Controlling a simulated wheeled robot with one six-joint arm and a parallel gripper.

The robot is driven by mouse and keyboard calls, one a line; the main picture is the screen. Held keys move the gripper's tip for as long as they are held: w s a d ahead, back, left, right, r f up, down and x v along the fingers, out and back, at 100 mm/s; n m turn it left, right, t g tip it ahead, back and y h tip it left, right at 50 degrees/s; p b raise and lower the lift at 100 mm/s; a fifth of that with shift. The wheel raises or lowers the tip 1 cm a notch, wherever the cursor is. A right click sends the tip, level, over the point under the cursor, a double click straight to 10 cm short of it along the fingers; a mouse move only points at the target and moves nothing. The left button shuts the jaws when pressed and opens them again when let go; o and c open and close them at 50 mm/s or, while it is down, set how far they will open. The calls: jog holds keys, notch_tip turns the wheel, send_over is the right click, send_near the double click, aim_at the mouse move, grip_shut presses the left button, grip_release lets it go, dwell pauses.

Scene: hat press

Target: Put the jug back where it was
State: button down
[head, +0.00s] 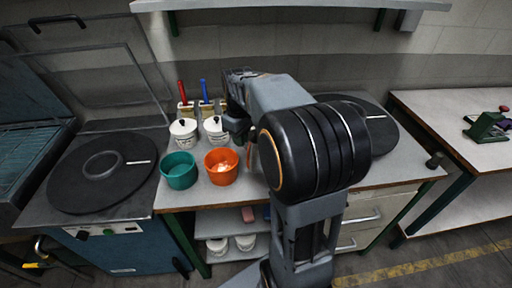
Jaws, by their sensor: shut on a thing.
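My gripper (238,127) is above the middle workbench, just right of two white lidded pots, and mostly hidden by my own arm. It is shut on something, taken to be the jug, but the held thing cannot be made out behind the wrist. No jug stands clearly in view on the bench. The left white pot (184,132) and right white pot (216,131) have dark knobs on their lids. A teal bowl (179,172) and an orange bowl (221,168) stand in front of them, left of my arm.
Brushes with a red handle (183,92) and a blue handle (204,90) stand behind the pots. A round black press plate (101,171) is at the left. Another dark disc (370,128) lies behind my arm. A shelf (290,4) runs above; a side table (455,130) is right.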

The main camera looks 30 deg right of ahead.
jog(key=w+d+f, duration=0.4)
jog(key=d+f, duration=0.1)
jog(key=w+d+f+p, duration=0.1)
jog(key=w+d+f, duration=0.1)
jog(key=d+f, duration=0.1)
jog(key=shift+w+d+f, duration=0.1)
jog(key=shift+f, duration=1.55)
jog(key=shift+f, duration=0.1)
jog(key=c, duration=1.1)
grip_release()
jog(key=shift+f, duration=0.1)
